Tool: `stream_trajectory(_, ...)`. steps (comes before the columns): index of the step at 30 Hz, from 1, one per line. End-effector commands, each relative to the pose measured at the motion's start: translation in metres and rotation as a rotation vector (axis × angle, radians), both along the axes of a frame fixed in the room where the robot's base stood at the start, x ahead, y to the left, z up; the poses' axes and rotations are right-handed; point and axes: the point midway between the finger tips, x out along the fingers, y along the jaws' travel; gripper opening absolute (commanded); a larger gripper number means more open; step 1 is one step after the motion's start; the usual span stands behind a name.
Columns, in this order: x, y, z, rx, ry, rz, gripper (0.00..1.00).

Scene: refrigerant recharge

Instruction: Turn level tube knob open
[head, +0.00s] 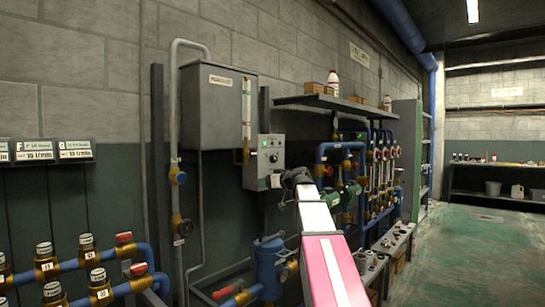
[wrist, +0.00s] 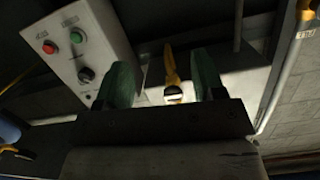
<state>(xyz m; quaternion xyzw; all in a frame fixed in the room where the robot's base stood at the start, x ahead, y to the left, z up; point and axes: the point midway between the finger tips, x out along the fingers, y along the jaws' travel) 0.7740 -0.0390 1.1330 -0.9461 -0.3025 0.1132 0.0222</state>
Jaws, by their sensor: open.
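The level tube (head: 246,102) stands upright at the right side of a grey tank (head: 213,108) in the head view, with a brass fitting (head: 240,156) at its lower end. In the wrist view, my gripper (wrist: 163,62) is open, with one green finger on each side of a yellow fitting (wrist: 171,65). A small pale, dark-edged knob (wrist: 174,93) shows at the end of this fitting, between the fingers. Clear space shows between the knob and both fingers. I cannot tell the depth between them. My fingertips are not clear in the head view.
A control box (head: 264,160) with buttons and a dial is close to my gripper; it also shows in the wrist view (wrist: 80,45). A wall shelf (head: 335,104) with boxes and a bottle is to the right. Blue pipes (head: 330,148) and valves line the wall. Green floor (head: 465,260) is open at right.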

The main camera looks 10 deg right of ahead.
Motion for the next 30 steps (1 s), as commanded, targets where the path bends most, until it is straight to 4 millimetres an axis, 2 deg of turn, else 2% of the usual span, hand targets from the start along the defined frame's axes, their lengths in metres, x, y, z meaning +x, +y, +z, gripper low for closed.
stream_trajectory(1, 0.003, -0.005, 0.029, 0.006, -0.051, 0.001, 0.63)
stream_trajectory(3, 0.002, -0.01, 0.059, 0.014, -0.112, 0.005, 0.63)
stream_trajectory(6, 0.0, -0.015, 0.091, 0.021, -0.177, 0.008, 0.63)
stream_trajectory(9, -0.002, -0.018, 0.109, 0.026, -0.215, 0.008, 0.63)
stream_trajectory(12, -0.002, -0.018, 0.117, 0.027, -0.231, 0.009, 0.63)
stream_trajectory(17, 0.005, -0.013, 0.118, 0.028, -0.232, 0.011, 0.63)
stream_trajectory(30, 0.042, 0.013, 0.117, 0.028, -0.23, 0.011, 0.63)
